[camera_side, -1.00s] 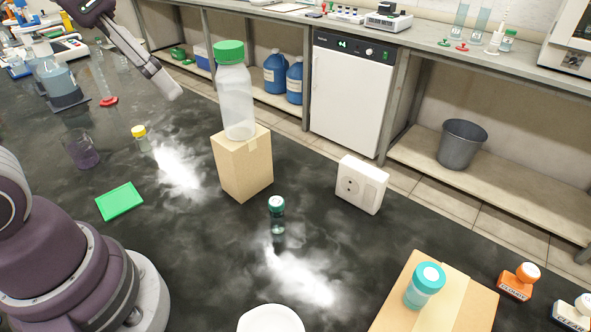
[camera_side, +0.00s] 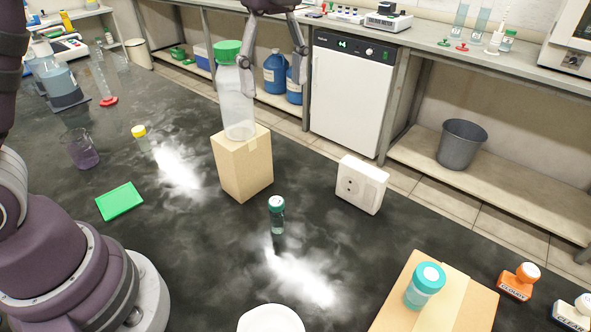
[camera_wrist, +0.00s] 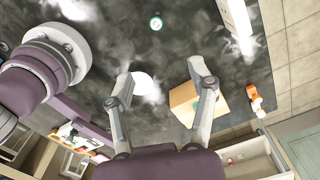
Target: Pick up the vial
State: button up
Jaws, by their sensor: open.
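In the side view a small clear vial (camera_side: 277,217) with a teal and white cap stands upright on the black bench, just above a white glare patch. Its round cap (camera_wrist: 156,23) shows near the top of the wrist view. My gripper (camera_side: 273,88) hangs high over the back of the bench, fingers pointing down, apart from the vial. In the wrist view my gripper (camera_wrist: 160,70) has its two fingers wide apart with nothing between them in its grasp.
A tall green-lidded bottle (camera_side: 234,100) on a cardboard box (camera_side: 243,170) stands close to the gripper. A white socket box (camera_side: 362,184) is right of the vial. A teal-lidded jar (camera_side: 425,288) sits on a carton (camera_side: 475,308). A yellow-capped vial (camera_side: 141,138) stands left.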

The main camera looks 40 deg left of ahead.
aim_at(277, 220)
jog(key=f, duration=1.6)
jog(key=s+f, duration=0.1)
jog(key=f, duration=0.7)
jog(key=shift+f, duration=0.4)
grip_shut()
